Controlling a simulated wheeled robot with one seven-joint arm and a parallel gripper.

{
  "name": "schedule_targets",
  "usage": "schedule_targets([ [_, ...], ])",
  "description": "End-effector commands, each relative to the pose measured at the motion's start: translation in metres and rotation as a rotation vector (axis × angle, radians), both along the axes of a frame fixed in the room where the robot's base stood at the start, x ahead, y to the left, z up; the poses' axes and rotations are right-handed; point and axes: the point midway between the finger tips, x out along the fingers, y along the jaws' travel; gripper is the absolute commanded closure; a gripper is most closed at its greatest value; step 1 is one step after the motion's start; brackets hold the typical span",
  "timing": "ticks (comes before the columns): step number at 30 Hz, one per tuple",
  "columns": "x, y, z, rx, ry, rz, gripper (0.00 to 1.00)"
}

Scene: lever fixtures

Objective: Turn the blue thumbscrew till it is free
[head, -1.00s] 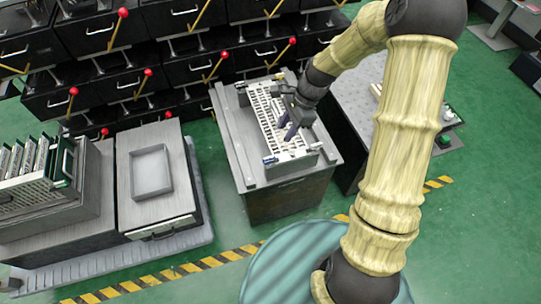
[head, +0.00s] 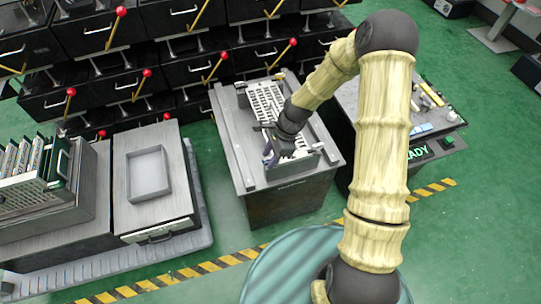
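A pale slotted rack (head: 264,100) lies in a grey fixture on the middle bench. My gripper (head: 269,158) points down at the front left corner of this rack, at or just above it. Its fingers are small and dark with a bluish tint, and I cannot tell whether they are open or shut. I cannot make out the blue thumbscrew for certain. The corner under my gripper is largely hidden by the fingers and wrist.
The grey bench top (head: 233,148) has bare room left of the rack. A shallow grey tray (head: 149,190) sits on the cabinet to the left. A bench (head: 436,112) with small parts and a "READY" sign stands right. Red-knobbed levers (head: 121,12) line the drawers behind.

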Motion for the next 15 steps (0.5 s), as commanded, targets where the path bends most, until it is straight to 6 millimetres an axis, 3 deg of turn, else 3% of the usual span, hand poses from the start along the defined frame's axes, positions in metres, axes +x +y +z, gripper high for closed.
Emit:
schedule_targets([
  [3,0.0001,-0.0001,0.0004,0.0,0.0,0.0,0.65],
  [9,0.0003,-0.0003,0.0005,0.0,0.0,0.0,1.0],
  [15,0.0004,-0.0002,0.0008,0.0,-0.001,0.002,1.0],
])
